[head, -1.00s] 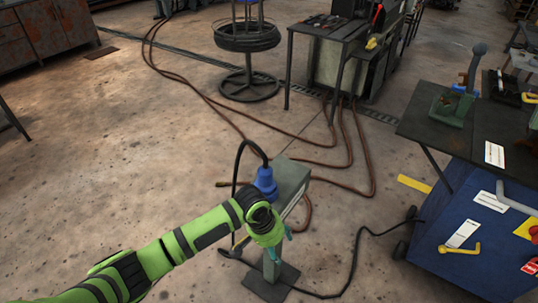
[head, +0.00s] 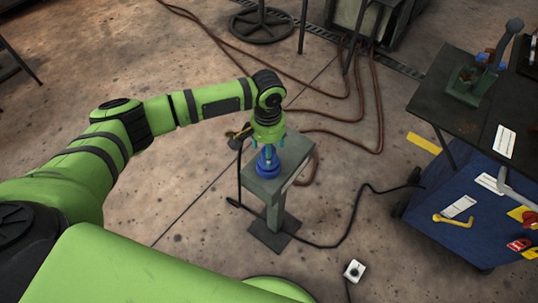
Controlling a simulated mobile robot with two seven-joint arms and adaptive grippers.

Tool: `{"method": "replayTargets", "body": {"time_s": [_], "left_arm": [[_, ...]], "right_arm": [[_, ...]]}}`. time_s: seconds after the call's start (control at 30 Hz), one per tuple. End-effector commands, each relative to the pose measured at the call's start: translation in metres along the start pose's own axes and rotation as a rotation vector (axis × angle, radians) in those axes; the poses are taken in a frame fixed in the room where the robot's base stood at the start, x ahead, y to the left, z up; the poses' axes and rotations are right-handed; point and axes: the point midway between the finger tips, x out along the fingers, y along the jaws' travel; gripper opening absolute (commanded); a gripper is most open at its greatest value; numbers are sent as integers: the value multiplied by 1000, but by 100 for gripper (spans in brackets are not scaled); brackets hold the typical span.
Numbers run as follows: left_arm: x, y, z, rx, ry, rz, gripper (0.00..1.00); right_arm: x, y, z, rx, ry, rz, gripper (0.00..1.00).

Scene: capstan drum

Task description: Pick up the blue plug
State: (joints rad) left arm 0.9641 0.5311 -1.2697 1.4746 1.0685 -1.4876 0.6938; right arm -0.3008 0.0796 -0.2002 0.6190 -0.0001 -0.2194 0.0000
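The blue plug (head: 267,164) stands upright on the top of a small grey-green pedestal (head: 290,160). Its black cable hangs down the left side of the pedestal and runs along the floor. My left gripper (head: 267,146) points down over the plug with its teal fingers apart on either side of the plug's upper part. I cannot tell whether the fingers touch it. The plug's top is hidden by the gripper. My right gripper is not in view.
A blue cabinet cart (head: 450,215) with a dark top and a vise (head: 468,85) stands at the right. Brown hoses (head: 375,105) and the black cable (head: 350,225) lie on the floor. A small white box (head: 354,270) lies at the bottom.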

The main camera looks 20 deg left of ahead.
Motion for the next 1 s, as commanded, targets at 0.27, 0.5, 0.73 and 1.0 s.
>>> {"method": "replayTargets", "body": {"time_s": [0.27,0.5,0.73,1.0], "left_arm": [[23,0,0,1,1,0,68],[22,1,0,1,1,0,36],[22,1,0,1,2,0,0],[20,1,0,1,2,1,0]], "right_arm": [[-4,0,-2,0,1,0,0],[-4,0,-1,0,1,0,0],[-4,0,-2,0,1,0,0],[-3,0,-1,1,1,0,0]]}}
